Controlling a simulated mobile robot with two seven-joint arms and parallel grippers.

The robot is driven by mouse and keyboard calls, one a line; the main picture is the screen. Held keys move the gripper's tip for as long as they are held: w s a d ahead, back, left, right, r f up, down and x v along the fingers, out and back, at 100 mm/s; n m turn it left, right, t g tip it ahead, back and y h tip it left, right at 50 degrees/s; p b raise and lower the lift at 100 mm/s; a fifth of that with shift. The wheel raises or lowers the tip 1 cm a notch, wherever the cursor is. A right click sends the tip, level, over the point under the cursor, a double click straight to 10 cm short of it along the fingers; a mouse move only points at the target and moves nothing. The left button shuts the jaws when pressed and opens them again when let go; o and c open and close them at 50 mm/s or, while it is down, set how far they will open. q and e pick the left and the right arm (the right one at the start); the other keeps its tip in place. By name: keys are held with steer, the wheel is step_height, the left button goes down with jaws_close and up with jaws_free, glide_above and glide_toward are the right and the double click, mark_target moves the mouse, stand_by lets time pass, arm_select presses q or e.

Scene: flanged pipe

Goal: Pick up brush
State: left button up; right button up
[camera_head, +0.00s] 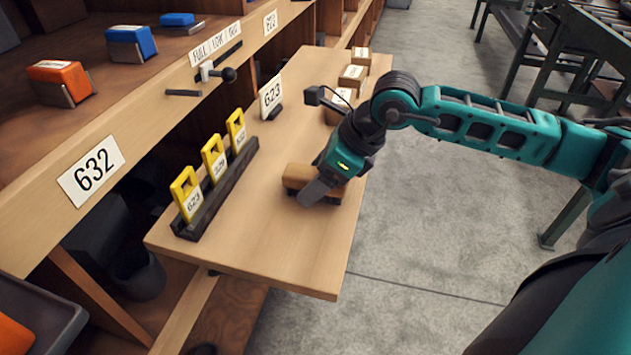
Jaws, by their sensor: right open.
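The brush (297,176) has a wooden back and lies on the light wooden board, near its right edge. My right gripper (314,190) reaches down over the brush from the right. A grey finger crosses the brush's front side, and the gripper hides part of the brush. The jaws are open, and I cannot tell whether they touch the brush. My left gripper is not in view.
A dark rack (222,190) holds yellow-handled tags left of the brush. A 623 sign (271,97) stands behind, and small boxes (352,76) sit at the board's far end. The board's front part (270,255) is clear. Shelves with orange and blue blocks rise at left.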

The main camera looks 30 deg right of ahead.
mark_target(315, 174)
steer(key=shift+w+a+f, duration=0.15)
steer(key=shift+f, duration=0.15)
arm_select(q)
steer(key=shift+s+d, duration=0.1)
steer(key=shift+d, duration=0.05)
arm_select(e)
steer(key=c, duration=1.3)
steer(key=shift+r, duration=0.1)
arm_select(q)
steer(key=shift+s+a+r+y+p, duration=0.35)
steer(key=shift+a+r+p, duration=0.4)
steer(key=shift+p, duration=1.1)
arm_select(e)
steer(key=shift+r, duration=9.9)
